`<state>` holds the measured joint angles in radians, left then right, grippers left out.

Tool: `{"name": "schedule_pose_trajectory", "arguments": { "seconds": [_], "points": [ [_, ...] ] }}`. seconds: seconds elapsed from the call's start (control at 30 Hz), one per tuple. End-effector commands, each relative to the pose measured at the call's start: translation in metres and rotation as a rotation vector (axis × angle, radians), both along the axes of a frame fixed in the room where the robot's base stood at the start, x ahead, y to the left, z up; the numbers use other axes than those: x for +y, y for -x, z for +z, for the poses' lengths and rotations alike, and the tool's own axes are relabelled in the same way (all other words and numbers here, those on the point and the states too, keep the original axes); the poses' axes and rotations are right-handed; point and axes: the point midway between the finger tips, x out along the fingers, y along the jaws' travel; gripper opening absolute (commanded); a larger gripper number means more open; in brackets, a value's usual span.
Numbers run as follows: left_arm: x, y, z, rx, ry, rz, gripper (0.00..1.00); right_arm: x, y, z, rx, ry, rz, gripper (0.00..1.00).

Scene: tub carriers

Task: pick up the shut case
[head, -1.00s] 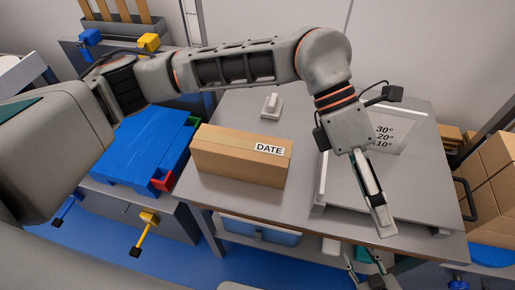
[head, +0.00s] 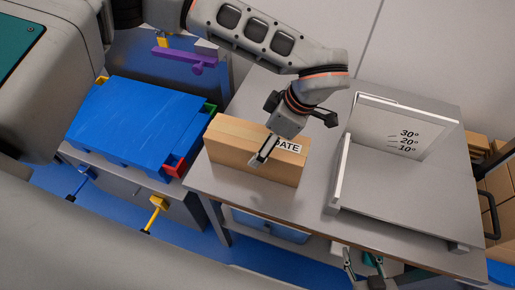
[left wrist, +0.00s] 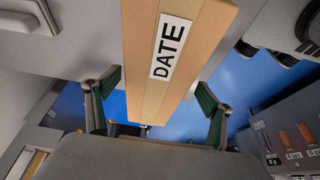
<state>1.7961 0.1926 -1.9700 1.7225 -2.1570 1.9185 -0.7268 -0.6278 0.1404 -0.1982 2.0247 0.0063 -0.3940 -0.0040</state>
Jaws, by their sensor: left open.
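The shut case is a brown cardboard box (head: 240,150) with a white DATE label, lying on the grey table. Its tape seam runs along the top and its flaps are closed. My left gripper (head: 262,158) is above the box near the label, hiding part of it. In the left wrist view the box (left wrist: 205,45) reaches between the two open green-padded fingers (left wrist: 158,85), with a gap on each side. My right gripper (head: 362,264) is low at the table's front edge, its fingers apart and empty.
A white angled stand (head: 390,195) marked 30°, 20°, 10° is right of the box on the table (head: 318,140). A blue lidded tub (head: 135,125) stands to the left. Stacked cartons (head: 497,185) are at the far right.

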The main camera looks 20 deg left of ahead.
Motion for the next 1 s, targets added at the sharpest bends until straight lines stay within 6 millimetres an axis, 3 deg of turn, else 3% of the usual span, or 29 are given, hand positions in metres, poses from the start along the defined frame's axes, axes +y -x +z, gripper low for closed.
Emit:
{"name": "schedule_pose_trajectory", "arguments": {
  "seconds": [0.3, 0.63, 0.67, 0.93, 1.0],
  "points": [
    [0.019, -0.004, -0.038, 0.004, 0.002, 0.001, 0.82, -0.001, 0.0, -0.003, 0.001, 0.005, 0.0, 0.4],
    [0.022, -0.005, -0.044, 0.0, 0.002, 0.0, 0.82, -0.002, -0.001, -0.002, -0.002, 0.006, 0.0, 0.4],
    [0.022, -0.005, -0.044, 0.0, 0.002, 0.0, 0.79, -0.002, -0.001, -0.002, -0.002, 0.007, 0.0, 0.4],
    [0.022, -0.005, -0.044, 0.0, 0.002, 0.0, 0.09, -0.002, -0.001, -0.003, -0.002, 0.006, 0.0, 0.4],
    [0.021, -0.006, -0.042, -0.002, 0.003, 0.0, 0.06, -0.002, -0.001, -0.003, -0.002, 0.006, 0.0, 0.4]
  ]
}}
